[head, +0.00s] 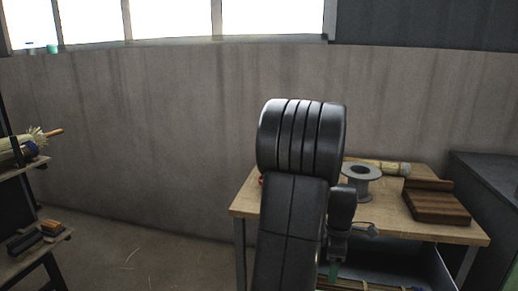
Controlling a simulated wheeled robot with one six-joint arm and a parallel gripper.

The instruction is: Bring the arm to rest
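My arm stands folded upright in the middle of the head view, its black links in front of the workbench (412,228). My gripper (336,262) hangs low behind the arm, pointing down near the bench's front edge. Its fingers are small and dark, and I cannot tell whether they are open or shut. A small green patch (333,271) shows at its lower end; I cannot tell whether it is held or lies behind.
On the bench are a grey spool (362,184), a pale bundle with a light end (382,167) and a dark wooden block (437,205). A shelf (40,248) with brooms and brushes stands at left. The floor between is clear. A dark cabinet (490,180) stands at right.

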